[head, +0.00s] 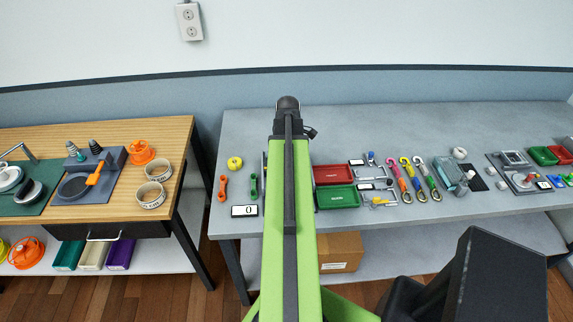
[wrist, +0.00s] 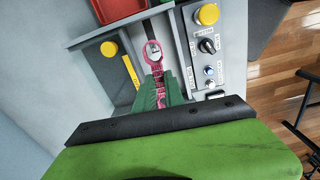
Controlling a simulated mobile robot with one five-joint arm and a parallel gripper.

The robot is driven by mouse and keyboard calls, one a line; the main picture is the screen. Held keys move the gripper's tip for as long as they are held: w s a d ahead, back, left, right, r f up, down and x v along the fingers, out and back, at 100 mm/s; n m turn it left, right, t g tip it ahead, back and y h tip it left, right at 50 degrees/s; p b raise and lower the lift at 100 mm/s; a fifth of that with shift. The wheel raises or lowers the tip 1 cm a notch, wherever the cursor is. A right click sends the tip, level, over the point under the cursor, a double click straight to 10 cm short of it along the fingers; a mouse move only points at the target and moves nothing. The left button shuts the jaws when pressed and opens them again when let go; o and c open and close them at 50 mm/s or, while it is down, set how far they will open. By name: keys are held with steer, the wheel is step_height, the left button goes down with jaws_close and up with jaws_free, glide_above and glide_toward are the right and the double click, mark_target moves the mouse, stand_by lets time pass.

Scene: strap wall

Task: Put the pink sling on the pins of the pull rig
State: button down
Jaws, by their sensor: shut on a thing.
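The pink sling (wrist: 159,75) shows in the wrist view, with one looped end (wrist: 153,50) pointing away from my gripper. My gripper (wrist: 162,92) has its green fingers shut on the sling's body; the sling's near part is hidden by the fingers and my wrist. The loop lies over a dark slot of the grey pull rig (wrist: 182,55). A pale round part shows inside the loop; I cannot tell whether it is a pin seated there. In the head view my arm covers the rig and the sling.
The rig carries yellow knobs (wrist: 208,14), a yellow bar (wrist: 130,72) and a black dial (wrist: 206,46). A red tray (head: 334,174) and a green tray (head: 337,197) stand right of my arm. Several straps (head: 407,178) lie further right. A display reading 0 (head: 245,211) stands left.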

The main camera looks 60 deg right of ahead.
steer(key=shift+w+n, duration=0.25)
steer(key=shift+n, duration=0.25)
step_height(320, 180, down, 6)
steer(key=b, duration=0.6)
steer(key=shift+f, duration=0.2)
steer(key=shift+s+f+b, duration=0.1)
steer(key=shift+f+b, duration=0.1)
steer(key=shift+b, duration=0.15)
stand_by(0.3)
steer(key=c, duration=0.9)
jaws_free()
steer(key=shift+c, duration=0.2)
steer(key=shift+r, duration=0.15)
step_height(320, 180, up, 6)
steer(key=p, duration=0.6)
steer(key=shift+s, duration=0.1)
